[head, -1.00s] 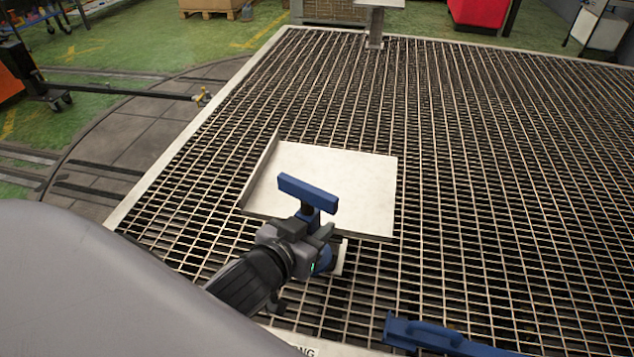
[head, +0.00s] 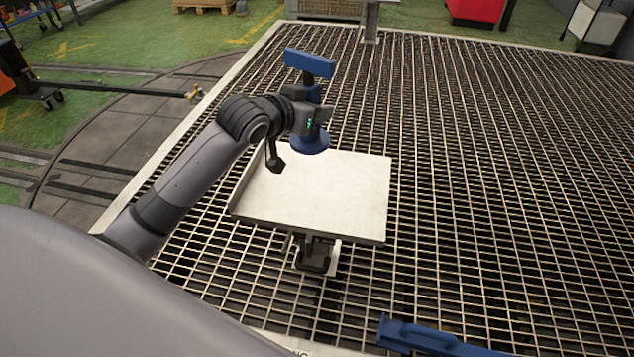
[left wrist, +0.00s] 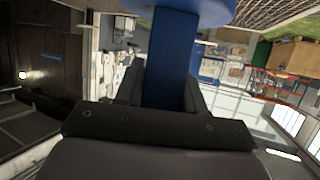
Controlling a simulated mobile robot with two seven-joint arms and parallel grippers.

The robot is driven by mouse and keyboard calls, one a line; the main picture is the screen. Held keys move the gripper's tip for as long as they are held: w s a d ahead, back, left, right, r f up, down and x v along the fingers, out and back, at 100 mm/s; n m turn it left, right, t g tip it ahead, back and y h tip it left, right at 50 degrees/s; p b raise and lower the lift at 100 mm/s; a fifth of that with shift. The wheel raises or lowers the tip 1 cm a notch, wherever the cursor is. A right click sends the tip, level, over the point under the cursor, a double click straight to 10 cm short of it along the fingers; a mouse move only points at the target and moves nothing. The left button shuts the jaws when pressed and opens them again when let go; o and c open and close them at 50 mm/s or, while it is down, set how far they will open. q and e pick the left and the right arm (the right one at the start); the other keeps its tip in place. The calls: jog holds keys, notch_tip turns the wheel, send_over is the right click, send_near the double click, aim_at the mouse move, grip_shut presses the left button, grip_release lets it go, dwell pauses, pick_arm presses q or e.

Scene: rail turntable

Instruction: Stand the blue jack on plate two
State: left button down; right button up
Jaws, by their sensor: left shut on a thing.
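The blue jack (head: 309,64) has a flat bar top and a round base (head: 309,144). My left gripper (head: 318,112) is shut on its middle column and holds it roughly upright. In the head view it appears over the far edge of a pale metal plate (head: 320,195) with a raised left edge. The base looks raised above the surface; the exact gap is hard to tell. In the left wrist view the blue column (left wrist: 172,60) stands between the fingers. No number shows on the plate. My right gripper is not in view.
A slatted grating floor (head: 500,180) surrounds the plate, with wide clear room to the right. A small bracket (head: 316,256) is at the plate's near edge. A blue bar-like object (head: 440,338) lies at the bottom.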

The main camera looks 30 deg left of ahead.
pick_arm(q)
jog(key=shift+f+b, duration=0.95)
jog(key=shift+f, duration=8.75)
jog(key=c, duration=0.7)
grip_release()
jog(key=shift+f, duration=0.25)
